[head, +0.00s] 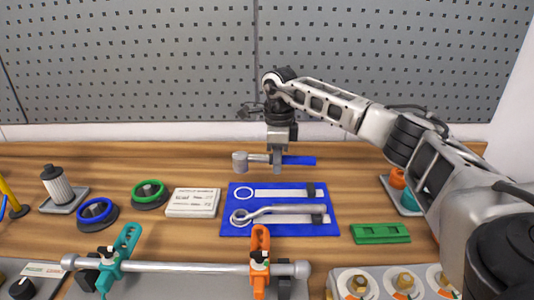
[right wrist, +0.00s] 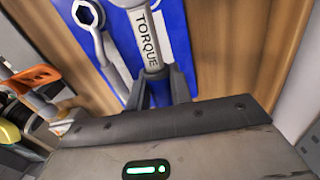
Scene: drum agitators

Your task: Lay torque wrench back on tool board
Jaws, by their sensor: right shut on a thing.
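The torque wrench (head: 258,158), with a grey round head at its left end and a blue handle at its right, lies level in my right gripper (head: 278,168). The gripper points down and is shut on it. In the head view, the wrench shows behind the blue tool board (head: 230,228), apart from it. The board's rear slot (head: 275,193) is bare, with a ring outline at its left end. In the right wrist view, the fingers (right wrist: 162,92) line up with a pale strip lettered TORQUE. My left gripper is not in view.
A ring spanner (head: 285,210) lies in the board's front slot. A white label block (head: 193,202) stands left of the board, and a green block (head: 380,233) right. A horizontal bar (head: 190,267) with clamps runs in front. A grey pegboard (head: 130,65) stands behind the wooden bench.

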